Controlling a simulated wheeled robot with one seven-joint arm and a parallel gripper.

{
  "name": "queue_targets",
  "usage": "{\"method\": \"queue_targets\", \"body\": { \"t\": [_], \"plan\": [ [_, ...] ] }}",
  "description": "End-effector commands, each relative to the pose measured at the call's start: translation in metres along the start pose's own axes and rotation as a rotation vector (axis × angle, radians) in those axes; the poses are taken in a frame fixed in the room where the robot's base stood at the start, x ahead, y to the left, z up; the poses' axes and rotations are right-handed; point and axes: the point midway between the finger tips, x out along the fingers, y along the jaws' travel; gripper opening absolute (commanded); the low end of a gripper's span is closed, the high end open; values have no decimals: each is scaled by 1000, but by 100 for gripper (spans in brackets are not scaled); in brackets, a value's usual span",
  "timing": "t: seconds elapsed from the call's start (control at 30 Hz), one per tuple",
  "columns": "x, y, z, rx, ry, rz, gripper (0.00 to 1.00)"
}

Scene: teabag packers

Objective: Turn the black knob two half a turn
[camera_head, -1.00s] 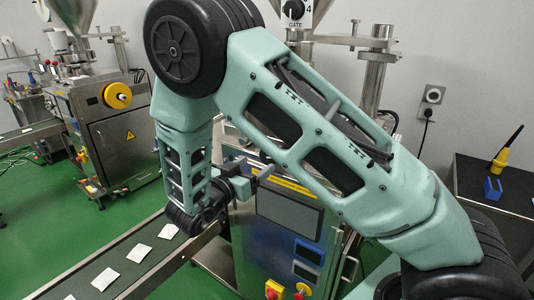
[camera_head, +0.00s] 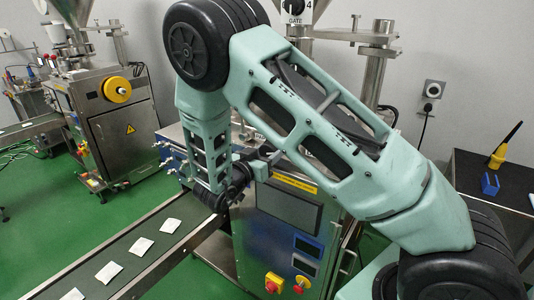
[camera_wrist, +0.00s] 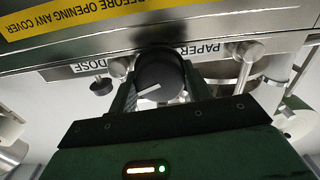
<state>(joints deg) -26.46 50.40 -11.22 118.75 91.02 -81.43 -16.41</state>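A round black knob (camera_wrist: 160,77) with a white pointer line shows in the wrist view on the steel front of a machine. The upside-down words DOSE and PAPER stand to its left and right; no number on it can be read. My gripper (camera_wrist: 160,90) has one finger on each side of the knob. The fingers lie close along its edges, but I cannot tell whether they press on it. In the head view my gripper (camera_head: 268,158) is at the upper front of the middle machine (camera_head: 290,235), and the knob is hidden there.
Small dark and metal knobs sit beside the black knob. Above the machine is another black knob (camera_head: 294,4) marked 4 GATE. A conveyor (camera_head: 140,262) with white teabags runs at lower left. A red button (camera_head: 273,283) is low on the machine. A dark side table (camera_head: 480,170) stands right.

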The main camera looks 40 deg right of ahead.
Motion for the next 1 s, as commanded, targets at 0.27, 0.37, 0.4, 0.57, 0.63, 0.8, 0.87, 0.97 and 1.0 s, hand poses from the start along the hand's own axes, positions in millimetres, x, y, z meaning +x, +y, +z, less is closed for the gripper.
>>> {"method": "queue_targets", "body": {
  "t": [0.27, 0.37, 0.4, 0.57, 0.63, 0.8, 0.87, 0.97, 1.0],
  "plan": [
    [0, 0, 1, 25, 0, 0, 26],
    [0, 0, 2, 61, -1, 0, 26],
    [0, 0, 2, 80, -1, 0, 26],
    [0, 0, 4, 188, -1, 0, 26],
    [0, 0, 5, 246, -1, 0, 26],
    [0, 0, 6, 407, -1, 0, 26],
    [0, 0, 6, 464, -1, -1, 26],
    [0, 0, 6, 560, -1, -1, 26],
    [0, 0, 6, 598, 0, -1, 26]
  ]
}}
